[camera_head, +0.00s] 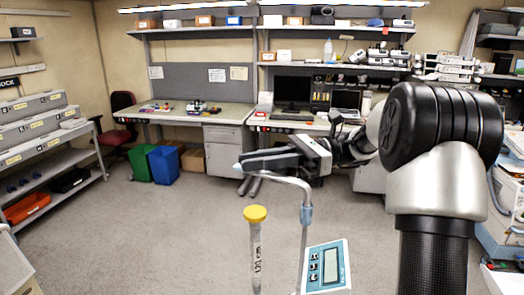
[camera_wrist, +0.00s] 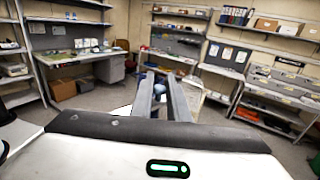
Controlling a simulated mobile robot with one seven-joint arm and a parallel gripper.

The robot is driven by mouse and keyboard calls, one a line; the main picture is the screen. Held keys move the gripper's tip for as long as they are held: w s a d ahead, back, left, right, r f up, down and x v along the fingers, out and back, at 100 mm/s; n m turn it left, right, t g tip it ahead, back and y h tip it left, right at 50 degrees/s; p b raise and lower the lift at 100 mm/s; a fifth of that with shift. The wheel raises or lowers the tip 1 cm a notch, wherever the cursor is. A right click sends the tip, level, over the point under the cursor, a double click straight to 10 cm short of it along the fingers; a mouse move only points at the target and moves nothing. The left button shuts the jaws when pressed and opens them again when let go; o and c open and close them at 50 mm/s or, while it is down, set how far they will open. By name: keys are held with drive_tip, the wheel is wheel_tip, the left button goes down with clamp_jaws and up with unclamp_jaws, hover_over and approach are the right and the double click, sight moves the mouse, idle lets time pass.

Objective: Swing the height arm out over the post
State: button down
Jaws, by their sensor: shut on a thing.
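The post (camera_head: 256,250) stands upright at lower centre in the head view, with a yellow cap (camera_head: 255,213) and a "120 cm" mark. The height arm (camera_head: 306,190) is a bent grey metal tube. It rises through a blue collar (camera_head: 306,215) right of the post, then bends left, with a light blue tip at its end. My gripper (camera_head: 246,163) reaches in from the right and is shut on the arm near that tip. In the wrist view my fingers (camera_wrist: 160,88) close around a small blue piece. The arm's end appears above the yellow cap in the picture; their depth offset is unclear.
A display box (camera_head: 325,267) with buttons sits on the upright tube at lower right. Behind are workbenches (camera_head: 185,112), green and blue bins (camera_head: 166,165) and a shelf rack (camera_head: 50,150) at left. The floor (camera_head: 170,230) left of the post is clear.

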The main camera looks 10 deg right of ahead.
drive_tip(key=shift+s+a+n+g, duration=0.3)
drive_tip(key=shift+s+n+g, duration=0.2)
drive_tip(key=shift+g, duration=0.3)
drive_tip(key=c, duration=1.7)
unclamp_jaws()
drive_tip(key=shift+c, duration=0.2)
drive_tip(key=shift+d, duration=0.1)
drive_tip(key=v, duration=1.7)
drive_tip(key=shift+w+r, duration=0.15)
drive_tip(key=shift+r, duration=0.1)
drive_tip(key=shift+d, duration=0.1)
